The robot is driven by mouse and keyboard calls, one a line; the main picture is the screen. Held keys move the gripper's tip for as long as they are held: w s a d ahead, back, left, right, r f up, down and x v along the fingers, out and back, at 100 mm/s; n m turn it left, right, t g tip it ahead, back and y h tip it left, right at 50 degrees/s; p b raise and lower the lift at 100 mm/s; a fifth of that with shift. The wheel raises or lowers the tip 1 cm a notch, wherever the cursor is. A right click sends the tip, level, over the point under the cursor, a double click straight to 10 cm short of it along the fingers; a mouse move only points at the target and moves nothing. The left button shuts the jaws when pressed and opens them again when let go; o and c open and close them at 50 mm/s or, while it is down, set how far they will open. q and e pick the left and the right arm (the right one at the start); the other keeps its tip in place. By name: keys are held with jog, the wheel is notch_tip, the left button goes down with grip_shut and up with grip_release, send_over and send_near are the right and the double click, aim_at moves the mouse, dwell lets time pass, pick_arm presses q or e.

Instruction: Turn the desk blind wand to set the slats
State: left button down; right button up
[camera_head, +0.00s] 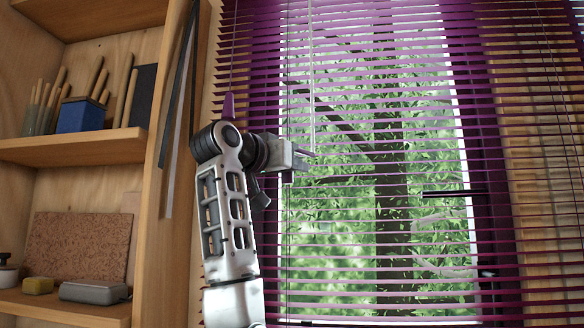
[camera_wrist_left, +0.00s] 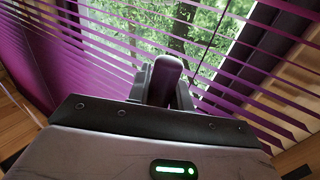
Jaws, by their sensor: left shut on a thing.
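The purple blind (camera_head: 300,250) hangs over the window, its slats apart so that trees show through the gaps. Its pale, thin wand (camera_head: 312,75) hangs upright in the head view, its lower end at my left gripper (camera_head: 304,155). The left gripper is shut on the wand, in front of the slats. In the left wrist view, the left gripper (camera_wrist_left: 167,85) has a dark, rounded purplish piece between its fingers; the wand's thin shaft is hard to make out there. My right gripper is not in view.
A wooden shelf unit (camera_head: 150,215) stands close on the left, with a blue pot (camera_head: 84,116) and a grey box (camera_head: 94,292). Dark strips (camera_head: 178,90) hang on its side. A purple cone-shaped pull (camera_head: 228,106) hangs at the blind's left edge, behind my arm.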

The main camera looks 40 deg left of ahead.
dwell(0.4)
pick_arm(q)
jog(key=c, duration=1.3)
grip_release()
jog(key=shift+s, duration=0.1)
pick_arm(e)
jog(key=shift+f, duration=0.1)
pick_arm(q)
jog(key=shift+s, duration=0.35)
jog(key=s+b, duration=0.1)
jog(key=s, duration=0.4)
jog(key=s+d+b, duration=0.1)
jog(key=s+b, duration=0.1)
jog(key=s, duration=0.3)
jog(key=s+d+b, duration=0.1)
jog(key=s+b, duration=0.1)
jog(key=s, duration=0.3)
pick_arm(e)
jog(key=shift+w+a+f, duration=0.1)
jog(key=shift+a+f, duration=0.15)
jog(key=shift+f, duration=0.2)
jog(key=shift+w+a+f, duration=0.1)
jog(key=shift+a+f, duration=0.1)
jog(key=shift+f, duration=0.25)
